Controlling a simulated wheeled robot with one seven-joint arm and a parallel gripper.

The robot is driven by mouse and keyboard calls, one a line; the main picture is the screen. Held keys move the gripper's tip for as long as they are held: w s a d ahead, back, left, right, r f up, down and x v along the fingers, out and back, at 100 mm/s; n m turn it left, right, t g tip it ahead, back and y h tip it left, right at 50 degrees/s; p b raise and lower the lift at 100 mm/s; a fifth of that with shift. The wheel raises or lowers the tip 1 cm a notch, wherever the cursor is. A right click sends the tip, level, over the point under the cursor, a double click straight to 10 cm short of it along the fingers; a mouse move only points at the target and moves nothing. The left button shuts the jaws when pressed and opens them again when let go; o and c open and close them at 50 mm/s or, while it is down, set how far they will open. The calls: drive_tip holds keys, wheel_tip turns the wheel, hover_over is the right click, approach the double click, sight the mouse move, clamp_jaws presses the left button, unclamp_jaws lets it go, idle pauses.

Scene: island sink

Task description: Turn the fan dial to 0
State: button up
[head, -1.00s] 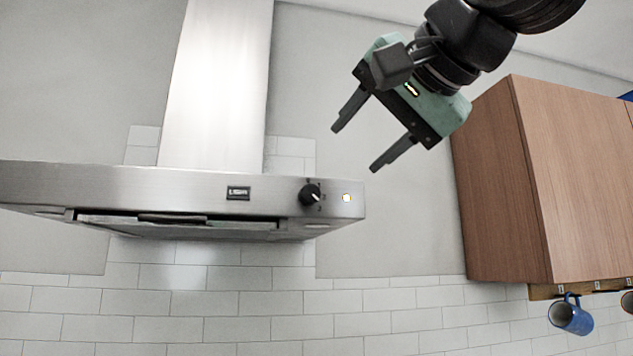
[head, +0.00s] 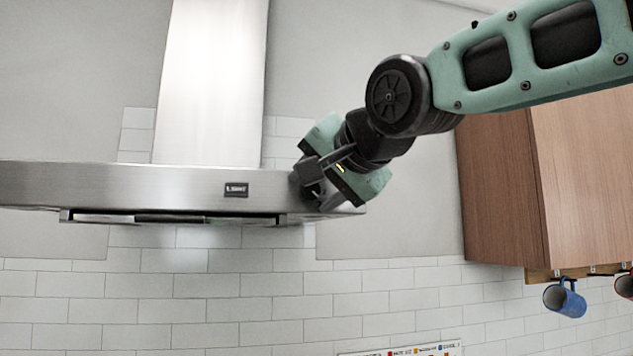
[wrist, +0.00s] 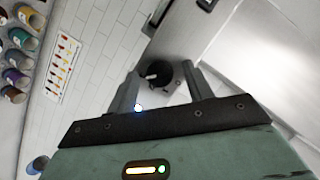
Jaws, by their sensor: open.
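The fan dial (wrist: 158,73) is a black round knob with a light pointer mark on the steel front of the range hood (head: 120,184). In the wrist view it lies just beyond and between the fingers of my gripper (wrist: 162,83), which is open. I cannot tell whether a finger touches it. A small lit lamp (wrist: 138,107) shows by the left finger. In the head view my gripper (head: 312,194) is at the hood's right end and hides the dial. The dial's numbers are not readable.
A wooden cabinet (head: 493,195) stands right of the hood, with a blue mug (head: 566,300) hanging below it. Several coloured mugs (wrist: 17,55) and a wall chart (wrist: 63,67) show in the wrist view.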

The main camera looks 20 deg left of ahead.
drive_tip(key=c, duration=1)
drive_tip(key=shift+o, duration=0.2)
